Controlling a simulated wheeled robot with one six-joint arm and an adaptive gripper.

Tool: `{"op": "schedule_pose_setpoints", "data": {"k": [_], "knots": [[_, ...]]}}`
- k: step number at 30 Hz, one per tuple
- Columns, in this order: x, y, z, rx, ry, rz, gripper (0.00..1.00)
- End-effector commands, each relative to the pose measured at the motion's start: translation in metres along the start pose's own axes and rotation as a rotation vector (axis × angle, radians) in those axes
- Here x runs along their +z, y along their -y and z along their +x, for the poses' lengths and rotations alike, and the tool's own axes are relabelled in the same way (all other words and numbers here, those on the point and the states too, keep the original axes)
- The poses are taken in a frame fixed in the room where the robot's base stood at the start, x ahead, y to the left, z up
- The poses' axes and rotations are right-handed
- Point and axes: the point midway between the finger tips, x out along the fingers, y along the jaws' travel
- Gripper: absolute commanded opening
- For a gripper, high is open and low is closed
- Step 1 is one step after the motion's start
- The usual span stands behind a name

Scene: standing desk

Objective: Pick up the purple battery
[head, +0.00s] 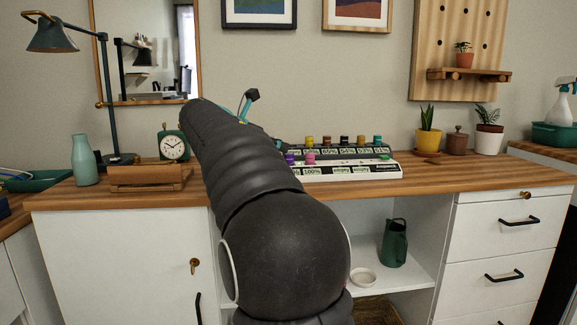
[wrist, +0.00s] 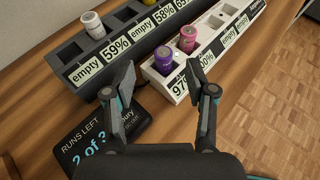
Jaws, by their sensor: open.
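The purple battery (wrist: 163,58) stands upright in a slot at the near end of the white rack (wrist: 207,58) in the wrist view. In the head view the purple battery (head: 290,159) shows just right of my arm. A pink battery (wrist: 187,38) stands in the slot beyond it. My gripper (wrist: 160,80) is open, its two fingers apart and empty. In the wrist view the purple battery appears between and beyond the fingertips, and no contact shows. In the head view my arm hides the gripper.
A dark rack (wrist: 97,58) with a white battery (wrist: 92,22) and "empty" labels stands beside the white rack. A dark "RUNS LEFT" card (wrist: 78,140) lies on the desk (head: 440,174). An alarm clock (head: 174,147) and potted plants flank the racks.

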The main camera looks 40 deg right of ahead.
Motion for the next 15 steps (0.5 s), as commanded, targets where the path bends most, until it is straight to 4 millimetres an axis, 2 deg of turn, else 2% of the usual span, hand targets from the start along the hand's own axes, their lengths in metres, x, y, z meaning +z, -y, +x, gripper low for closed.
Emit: {"op": "schedule_pose_setpoints", "data": {"k": [3,11,15], "knots": [[-0.001,0.0,0.017,-0.001,0.0,0.001,0.56],[-0.002,0.001,0.029,0.001,0.0,0.001,0.56],[-0.008,0.003,0.043,-0.001,-0.001,0.001,0.56]]}}
